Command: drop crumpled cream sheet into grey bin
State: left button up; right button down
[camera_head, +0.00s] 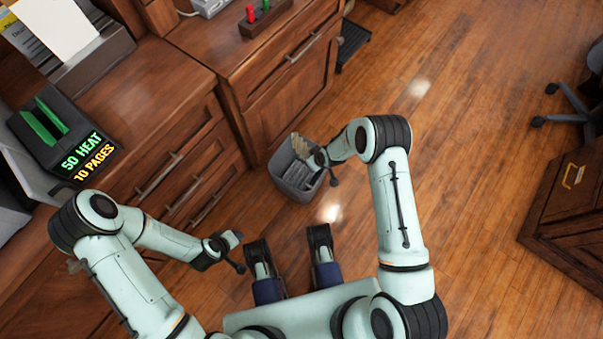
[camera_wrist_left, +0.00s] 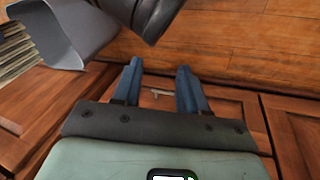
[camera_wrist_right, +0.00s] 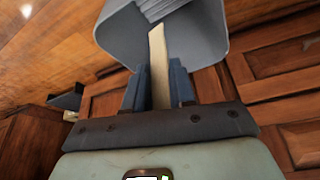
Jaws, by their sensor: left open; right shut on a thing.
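The crumpled cream sheet (camera_wrist_right: 158,65) is pinched between the blue fingers of my right gripper (camera_wrist_right: 158,88) in the right wrist view. In the head view the cream sheet (camera_head: 301,147) shows at the bin's upper rim. The grey bin (camera_head: 290,186) stands on the floor by the cabinet, and my right gripper (camera_head: 314,158) is over its right edge. The bin's wall (camera_wrist_right: 207,35) fills the top of the right wrist view, with pale layered material inside. My left gripper (camera_wrist_left: 158,85) is open and empty. The bin (camera_wrist_left: 62,30) also shows at the left wrist view's upper left.
Wood cabinets with drawers (camera_head: 180,165) run along the left, close to the bin. A dark device with lit text (camera_head: 60,135) sits on the cabinet top. Wood floor (camera_head: 450,130) lies open to the right, with a chair base (camera_head: 570,105) and a cabinet (camera_head: 570,215) beyond.

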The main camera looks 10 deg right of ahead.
jog(key=shift+f, duration=0.75)
jog(key=shift+f+b, duration=0.7)
jog(key=shift+f, duration=0.5)
jog(key=c, duration=0.8)
grip_release()
jog(key=shift+c, duration=0.2)
pick_arm(q)
jog(key=shift+g, duration=0.5)
jog(key=s+f, duration=0.1)
jog(key=f, duration=0.1)
jog(key=s+a+f, duration=0.1)
jog(key=shift+s+f, duration=0.1)
jog(key=shift+f, duration=0.3)
notch_tip(320, 180, up, 6)
jog(key=s+d+p, duration=0.1)
jog(key=d+p, duration=0.1)
jog(key=p, duration=0.2)
jog(key=shift+d+h, duration=0.3)
jog(key=shift+d, duration=0.05)
pick_arm(e)
jog(key=v, duration=1.3)
jog(key=shift+r, duration=0.2)
